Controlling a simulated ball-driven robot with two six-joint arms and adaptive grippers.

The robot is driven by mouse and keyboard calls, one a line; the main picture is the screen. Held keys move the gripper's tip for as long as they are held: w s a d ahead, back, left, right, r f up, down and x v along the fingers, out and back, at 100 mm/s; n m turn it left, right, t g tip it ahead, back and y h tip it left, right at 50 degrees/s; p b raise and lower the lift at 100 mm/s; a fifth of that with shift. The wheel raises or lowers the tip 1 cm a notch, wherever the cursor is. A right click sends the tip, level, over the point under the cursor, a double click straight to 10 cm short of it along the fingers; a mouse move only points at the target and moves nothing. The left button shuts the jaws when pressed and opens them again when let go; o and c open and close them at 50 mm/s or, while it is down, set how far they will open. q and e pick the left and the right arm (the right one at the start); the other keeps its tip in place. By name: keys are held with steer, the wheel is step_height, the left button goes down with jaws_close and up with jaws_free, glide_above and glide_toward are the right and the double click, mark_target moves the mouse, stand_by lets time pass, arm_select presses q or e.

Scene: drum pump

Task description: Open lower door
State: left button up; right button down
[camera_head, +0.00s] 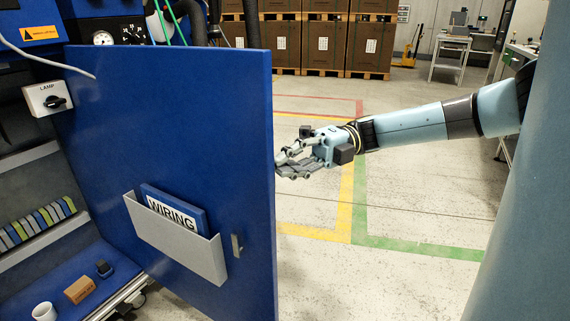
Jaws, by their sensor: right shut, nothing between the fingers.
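The blue lower door (190,120) stands swung open on the left, showing its inner side. It carries a grey pocket (176,238) holding a blue "WIRING" folder (172,208), and a small metal latch piece (237,246) near its free edge. My right gripper (283,167) comes in from the right, shut and empty, with its fingertips at the door's free edge. I cannot tell whether they touch it. My left gripper is not in view.
The open cabinet interior shows a white mug (44,312), a small cardboard box (79,290) and a lamp switch box (47,98). Marked floor (420,200) right of the door is clear. Stacked boxes (325,45) stand far back.

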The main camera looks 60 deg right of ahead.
arm_select(q)
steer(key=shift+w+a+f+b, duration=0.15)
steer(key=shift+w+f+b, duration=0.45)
steer(key=shift+b, duration=0.15)
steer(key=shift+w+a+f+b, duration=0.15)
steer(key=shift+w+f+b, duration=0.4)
steer(key=shift+b, duration=0.2)
arm_select(e)
steer(key=w+d, duration=0.1)
steer(key=d, duration=0.6)
steer(key=shift+w, duration=0.35)
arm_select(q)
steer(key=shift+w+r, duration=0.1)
arm_select(e)
steer(key=shift+r, duration=0.1)
